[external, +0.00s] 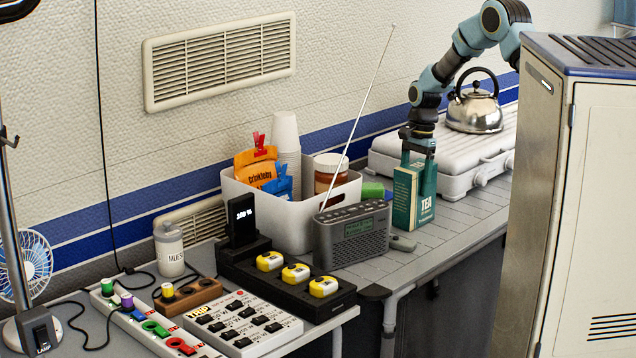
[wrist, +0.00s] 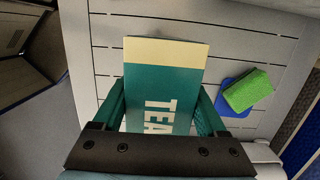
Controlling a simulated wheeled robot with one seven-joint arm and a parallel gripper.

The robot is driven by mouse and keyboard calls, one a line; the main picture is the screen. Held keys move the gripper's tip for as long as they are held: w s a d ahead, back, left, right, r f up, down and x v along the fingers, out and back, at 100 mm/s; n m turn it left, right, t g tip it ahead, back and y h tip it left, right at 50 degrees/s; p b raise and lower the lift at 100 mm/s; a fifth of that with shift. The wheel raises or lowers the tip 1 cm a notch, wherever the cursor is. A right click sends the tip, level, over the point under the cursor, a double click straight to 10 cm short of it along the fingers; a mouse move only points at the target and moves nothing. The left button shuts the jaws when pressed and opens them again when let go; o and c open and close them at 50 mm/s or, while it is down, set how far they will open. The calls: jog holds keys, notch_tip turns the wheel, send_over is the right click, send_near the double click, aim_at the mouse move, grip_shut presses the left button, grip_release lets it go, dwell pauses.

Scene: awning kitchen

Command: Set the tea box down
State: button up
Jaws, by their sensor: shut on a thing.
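The tea box (external: 405,197) is teal with a cream band and white "TEA" lettering. It is upright at the slatted counter (external: 455,222), to the right of the radio. My gripper (external: 418,160) is shut on it from above, with a finger on each side. In the wrist view the tea box (wrist: 165,85) fills the space between the fingers of my gripper (wrist: 160,118). I cannot tell whether its base touches the counter.
A grey radio (external: 352,235) with a raised antenna stands left of the box. A green sponge (wrist: 248,90) lies on a blue one (wrist: 228,104) nearby. A camp stove (external: 450,160) with a kettle (external: 474,110) is behind. Bare slats lie in front and right.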

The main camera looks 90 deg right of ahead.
jog(key=o, duration=1.3)
jog(key=shift+f, duration=0.1)
jog(key=r, duration=0.4)
jog(key=d+r+b, duration=0.1)
jog(key=r, duration=0.3)
jog(key=s+r+b, duration=0.1)
jog(key=r, duration=0.3)
jog(key=shift+s+d, duration=0.1)
jog(key=shift+d, duration=0.05)
jog(key=w+a+f+n, duration=0.1)
jog(key=w+a+n, duration=0.25)
jog(key=a, duration=0.45)
jog(key=w+a+f+n+h, duration=0.1)
jog(key=w+a+n, duration=0.1)
jog(key=a+n, duration=0.5)
jog(key=w+a+f+n, duration=0.1)
jog(key=w+a+n, duration=0.2)
jog(key=a, duration=0.7)
jog(key=s+a+f+n, duration=0.1)
jog(key=s+a+n, duration=0.1)
jog(key=a+n, duration=0.2)
jog(key=s+a+f+n, duration=0.1)
jog(key=s+a+n, duration=0.2)
jog(key=a, duration=0.5)
jog(key=s+a+f+n, duration=0.1)
jog(key=s+a+n, duration=0.1)
jog(key=a+n, duration=0.3)
jog(key=shift+s+a+f+n, duration=0.25)
jog(key=shift+a+f, duration=0.1)
jog(key=shift+a, duration=0.2)
